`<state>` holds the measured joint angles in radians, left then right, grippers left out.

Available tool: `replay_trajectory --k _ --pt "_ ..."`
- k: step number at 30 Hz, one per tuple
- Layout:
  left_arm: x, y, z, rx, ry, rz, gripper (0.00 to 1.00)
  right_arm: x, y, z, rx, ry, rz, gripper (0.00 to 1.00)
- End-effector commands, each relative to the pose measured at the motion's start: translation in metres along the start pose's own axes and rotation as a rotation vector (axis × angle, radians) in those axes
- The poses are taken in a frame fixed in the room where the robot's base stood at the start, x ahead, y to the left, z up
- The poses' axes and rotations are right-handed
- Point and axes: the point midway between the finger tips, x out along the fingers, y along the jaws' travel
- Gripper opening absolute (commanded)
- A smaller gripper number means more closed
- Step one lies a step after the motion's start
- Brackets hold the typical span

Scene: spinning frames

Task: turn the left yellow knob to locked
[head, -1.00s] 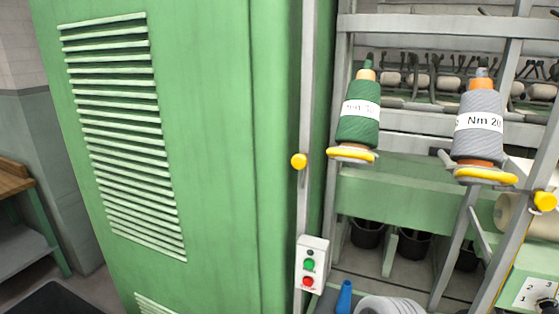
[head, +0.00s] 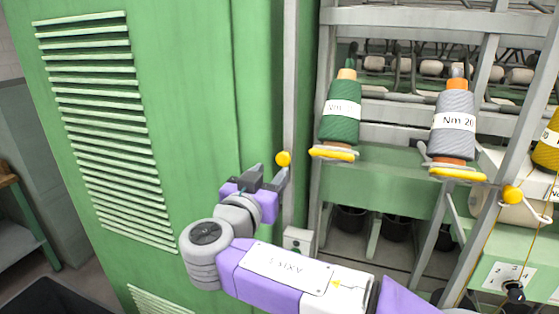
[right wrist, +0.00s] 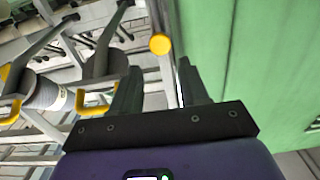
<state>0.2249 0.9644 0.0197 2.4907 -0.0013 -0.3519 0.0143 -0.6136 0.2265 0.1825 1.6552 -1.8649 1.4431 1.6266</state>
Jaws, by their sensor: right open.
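The left yellow knob (head: 283,158) is a small round ball on the upright grey post beside the green cabinet. It also shows in the right wrist view (right wrist: 160,44), beyond my fingertips and roughly between them. My right gripper (head: 270,172) is open and empty, just below and left of the knob in the head view. Its two dark fingers show in the right wrist view (right wrist: 160,78), and I see no clear contact with the knob. A second yellow knob (head: 512,195) is on the right-hand post. My left gripper is not in view.
A green cabinet (head: 190,120) with louvres fills the left. Green (head: 341,115) and grey (head: 454,120) yarn cones stand on yellow-rimmed holders right of the post. A switch box (head: 297,239) sits low on the post, partly behind my right arm.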

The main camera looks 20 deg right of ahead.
Motion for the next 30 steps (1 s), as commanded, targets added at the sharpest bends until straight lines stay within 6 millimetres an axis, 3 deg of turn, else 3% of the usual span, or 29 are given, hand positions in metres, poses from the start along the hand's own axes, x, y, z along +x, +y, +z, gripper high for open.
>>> replay_trajectory --k 10,22,23,30 --pt "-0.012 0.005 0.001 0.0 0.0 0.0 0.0 0.054 0.0 0.001 -0.005 -0.004 0.002 0.45" --pt "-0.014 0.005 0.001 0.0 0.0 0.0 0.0 0.065 -0.001 0.003 -0.006 -0.004 -0.001 0.45" --pt "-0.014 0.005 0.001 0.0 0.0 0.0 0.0 0.065 -0.001 0.003 -0.006 -0.004 -0.001 0.43" --pt "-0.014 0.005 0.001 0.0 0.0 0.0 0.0 0.065 -0.001 0.003 -0.006 -0.005 -0.001 0.06"
